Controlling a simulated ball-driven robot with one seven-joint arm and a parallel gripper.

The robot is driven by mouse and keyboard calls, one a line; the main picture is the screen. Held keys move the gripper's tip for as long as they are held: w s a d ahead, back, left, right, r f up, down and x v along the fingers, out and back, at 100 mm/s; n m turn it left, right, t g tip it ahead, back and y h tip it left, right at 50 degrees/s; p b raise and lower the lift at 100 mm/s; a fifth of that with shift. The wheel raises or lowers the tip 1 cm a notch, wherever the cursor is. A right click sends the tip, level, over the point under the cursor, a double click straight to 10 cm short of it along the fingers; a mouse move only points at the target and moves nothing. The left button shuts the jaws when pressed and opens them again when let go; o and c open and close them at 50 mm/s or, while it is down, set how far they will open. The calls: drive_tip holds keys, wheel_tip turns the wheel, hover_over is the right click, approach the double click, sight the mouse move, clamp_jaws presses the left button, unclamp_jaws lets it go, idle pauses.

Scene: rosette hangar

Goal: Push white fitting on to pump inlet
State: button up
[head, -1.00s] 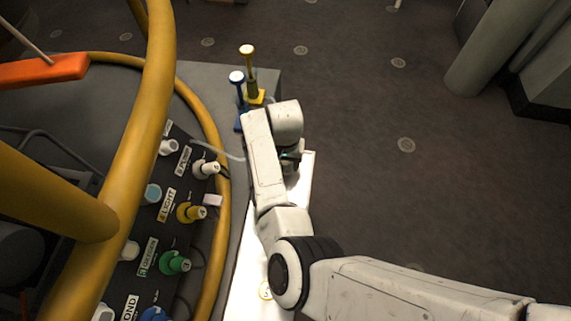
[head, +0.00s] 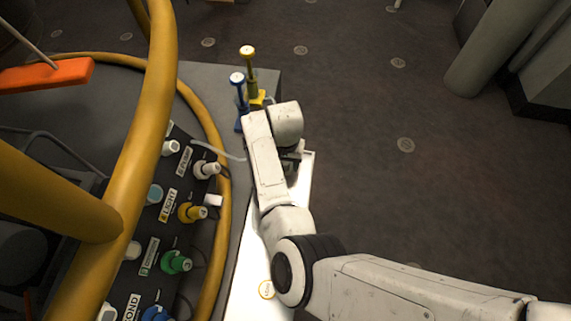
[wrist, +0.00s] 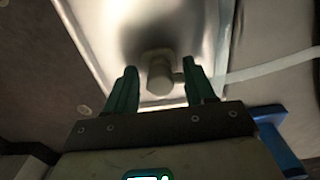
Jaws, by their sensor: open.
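In the wrist view a pale, stubby cylindrical fitting (wrist: 160,76) sits on a bright tray, between the two green fingers of my gripper (wrist: 162,88). The fingers are open, with a gap on each side of the fitting. A pale hose (wrist: 270,68) leads off to the right from beside it. In the head view my arm hides the fitting and the fingers; the pale hose (head: 218,149) runs from the console to under my wrist. On the dark console, white connectors (head: 207,170) and (head: 169,147) flank a label (head: 184,160) that seems to read PUMP.
Thick yellow rails (head: 150,150) curve around the console at left. A blue stand (head: 238,95) and a yellow stand (head: 250,75) are just beyond my wrist. Yellow (head: 192,212) and green (head: 175,262) connectors sit lower on the console. The bright tray (head: 245,285) lies under my arm; open floor is at right.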

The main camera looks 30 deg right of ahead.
idle(0.4)
clamp_jaws()
idle(0.4)
drive_tip(key=shift+r, duration=0.1)
drive_tip(key=shift+r+p, duration=2.95)
drive_tip(key=shift+p, duration=0.4)
